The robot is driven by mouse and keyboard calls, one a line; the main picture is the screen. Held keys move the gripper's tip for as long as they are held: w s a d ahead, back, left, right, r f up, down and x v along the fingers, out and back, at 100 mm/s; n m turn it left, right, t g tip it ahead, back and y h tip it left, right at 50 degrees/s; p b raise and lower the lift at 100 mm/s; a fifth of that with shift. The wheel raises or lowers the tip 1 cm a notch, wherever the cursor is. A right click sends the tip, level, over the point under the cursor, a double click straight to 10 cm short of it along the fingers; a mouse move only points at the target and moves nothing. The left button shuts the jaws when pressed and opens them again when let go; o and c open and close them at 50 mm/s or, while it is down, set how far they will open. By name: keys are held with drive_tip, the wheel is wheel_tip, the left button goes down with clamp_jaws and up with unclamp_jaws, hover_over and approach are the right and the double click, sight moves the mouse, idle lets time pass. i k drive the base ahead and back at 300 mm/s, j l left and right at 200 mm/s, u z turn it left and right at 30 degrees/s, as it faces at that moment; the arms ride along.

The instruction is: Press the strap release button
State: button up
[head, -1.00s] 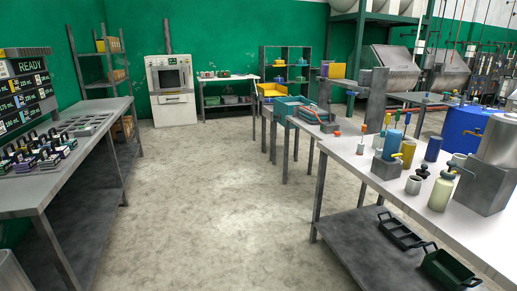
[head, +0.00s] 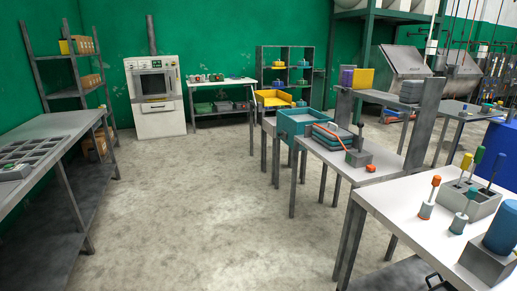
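A small orange-red round button (head: 371,168) sits on a light-topped table (head: 385,162) right of the middle in the head view. It is likely the strap release button, but no label can be read. Beside it is a grey block (head: 359,158) with an upright lever. An orange-red strap or bar (head: 331,134) runs from the block across a stack of teal-grey trays (head: 338,141). My gripper is not in view.
A workbench (head: 400,205) with colour-handled tools stands at the near right. A long bench (head: 55,130) with a grey tray runs along the left. The concrete floor (head: 215,190) between them is clear. A white oven-like machine (head: 155,95) stands at the back.

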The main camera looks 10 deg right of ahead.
sight(371, 167)
drive_tip(key=i, duration=1.9)
drive_tip(key=i+z, duration=0.1)
drive_tip(key=i, duration=0.45)
drive_tip(key=i+j+z, duration=0.1)
drive_tip(key=i, duration=0.45)
drive_tip(key=i+j+z, duration=0.1)
drive_tip(key=i, duration=0.45)
drive_tip(key=i+j+z, duration=0.1)
drive_tip(key=z, duration=0.7)
